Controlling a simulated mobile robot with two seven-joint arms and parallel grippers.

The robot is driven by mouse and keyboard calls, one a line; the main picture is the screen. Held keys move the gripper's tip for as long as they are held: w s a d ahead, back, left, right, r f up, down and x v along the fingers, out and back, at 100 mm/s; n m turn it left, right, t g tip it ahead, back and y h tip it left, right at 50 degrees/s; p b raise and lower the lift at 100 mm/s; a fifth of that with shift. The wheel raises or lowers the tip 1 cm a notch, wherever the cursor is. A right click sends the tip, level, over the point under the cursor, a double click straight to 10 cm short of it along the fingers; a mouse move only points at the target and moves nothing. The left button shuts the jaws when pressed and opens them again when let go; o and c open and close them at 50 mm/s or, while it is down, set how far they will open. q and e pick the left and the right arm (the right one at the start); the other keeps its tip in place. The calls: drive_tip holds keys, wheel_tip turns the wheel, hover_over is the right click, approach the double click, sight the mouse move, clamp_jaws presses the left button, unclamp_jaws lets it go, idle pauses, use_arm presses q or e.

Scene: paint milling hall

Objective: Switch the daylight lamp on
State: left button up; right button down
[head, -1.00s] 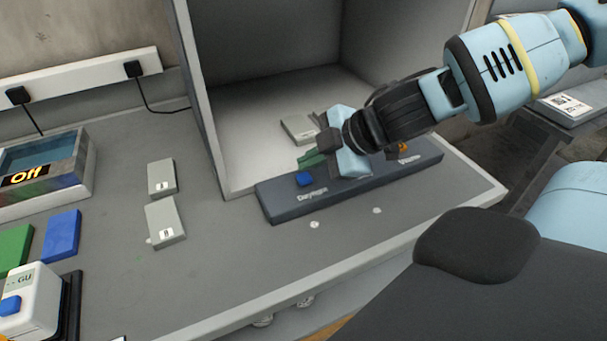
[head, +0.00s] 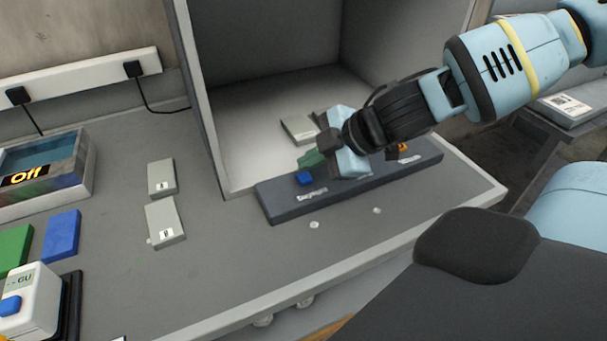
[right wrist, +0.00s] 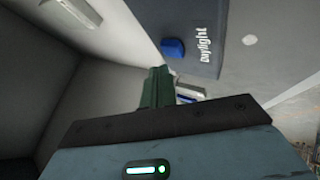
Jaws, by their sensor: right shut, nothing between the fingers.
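The blue button (head: 304,179) sits at the left end of the dark control bar (head: 285,205) along the front of the viewing booth. The white word beside it reads "Daylight" in the right wrist view, where the blue button (right wrist: 172,48) also shows. My right gripper (head: 311,159) is shut and empty, with its green fingertips just behind the blue button, apart from it in the picture. The fingertips (right wrist: 157,86) also show together in the right wrist view. My right gripper hides the middle of the bar. The lamp itself is out of view.
An orange button (head: 403,147) shows at the bar's right end. A grey block (head: 299,129) lies inside the booth (head: 205,100). Two grey labelled blocks (head: 165,221) lie left of it.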

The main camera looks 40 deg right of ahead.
sight(310, 178)
drive_tip(key=shift+f, duration=0.1)
idle(0.3)
use_arm(q)
drive_tip(key=shift+s+f+b, duration=0.2)
drive_tip(key=shift+f+b, duration=0.1)
drive_tip(key=shift+f, duration=0.05)
use_arm(e)
drive_tip(key=shift+f, duration=0.35)
use_arm(q)
drive_tip(key=shift+s+f+b, duration=0.15)
drive_tip(key=shift+f+b, duration=0.15)
drive_tip(key=shift+b, duration=0.05)
use_arm(e)
drive_tip(key=shift+f, duration=0.5)
use_arm(q)
drive_tip(key=shift+r, duration=0.1)
use_arm(e)
drive_tip(key=shift+r, duration=0.2)
use_arm(q)
drive_tip(key=shift+w+r+p, duration=0.4)
drive_tip(key=shift+r+p, duration=0.3)
drive_tip(key=shift+p, duration=0.05)
use_arm(e)
drive_tip(key=shift+r, duration=0.75)
